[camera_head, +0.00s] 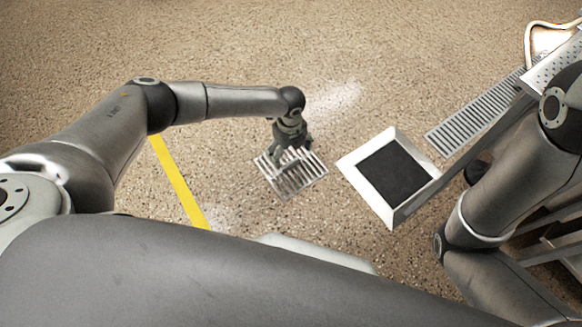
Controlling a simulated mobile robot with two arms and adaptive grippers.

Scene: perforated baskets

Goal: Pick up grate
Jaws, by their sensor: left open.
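The grate (311,180) is a small square of metal slats lying on the speckled floor near the middle of the view. My left gripper (289,160) is over the grate, pointing down at it, with its fingers apart. The fingers hide part of the slats, and I cannot tell whether they touch the grate. My right arm is at the right side, and its gripper does not show clearly.
A square floor opening with a pale metal frame (351,173) and dark inside lies right of the grate. A long slotted floor drain (470,118) and a metal table with a perforated basket (556,65) are at the right. A yellow floor line (178,183) runs at left. The floor beyond is clear.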

